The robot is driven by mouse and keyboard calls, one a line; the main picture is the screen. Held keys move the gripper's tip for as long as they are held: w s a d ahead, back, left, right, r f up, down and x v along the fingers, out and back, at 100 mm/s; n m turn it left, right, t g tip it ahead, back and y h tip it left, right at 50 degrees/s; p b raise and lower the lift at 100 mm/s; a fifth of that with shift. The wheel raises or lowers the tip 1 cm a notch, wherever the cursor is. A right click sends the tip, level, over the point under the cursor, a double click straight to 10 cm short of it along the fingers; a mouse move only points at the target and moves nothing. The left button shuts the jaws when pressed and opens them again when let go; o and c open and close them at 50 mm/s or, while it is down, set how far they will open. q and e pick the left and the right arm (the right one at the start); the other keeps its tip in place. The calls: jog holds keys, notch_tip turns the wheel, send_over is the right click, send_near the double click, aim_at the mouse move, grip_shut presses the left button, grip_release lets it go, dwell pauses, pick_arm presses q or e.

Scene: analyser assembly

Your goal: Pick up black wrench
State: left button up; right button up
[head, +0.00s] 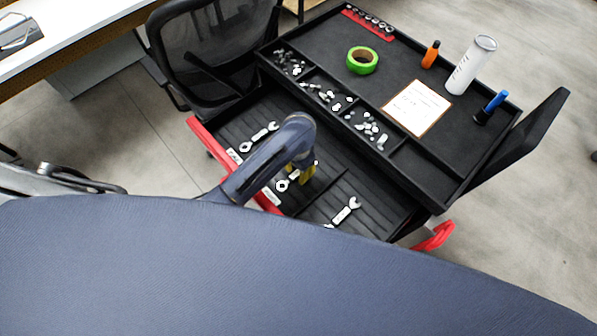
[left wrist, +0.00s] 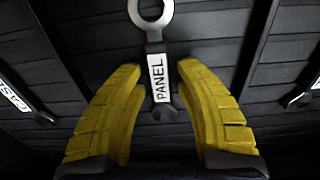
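A wrench with a grey ring end, a white label reading PANEL and a dark open end (left wrist: 158,78) lies in the middle compartment of the drawer. The head view shows its ring end (head: 282,185), partly covered by my left gripper. My left gripper (head: 303,172) has yellow fingers and reaches down over it. In the left wrist view its fingers (left wrist: 159,95) are open, one on each side of the label, apart from it. No wrench looks wholly black. My right gripper is not in view.
Other labelled wrenches lie in the upper-left compartment (head: 260,137) and the lower-right compartment (head: 346,211), with dividers between. The black tray top (head: 400,68) above the drawer holds green tape (head: 362,60), bottles and small parts. A mesh chair (head: 205,50) stands behind.

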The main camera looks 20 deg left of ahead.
aim_at(298, 171)
pick_arm(q)
grip_shut()
jog(key=shift+r, duration=0.15)
notch_tip(298, 171, up, 20)
dwell(1.3)
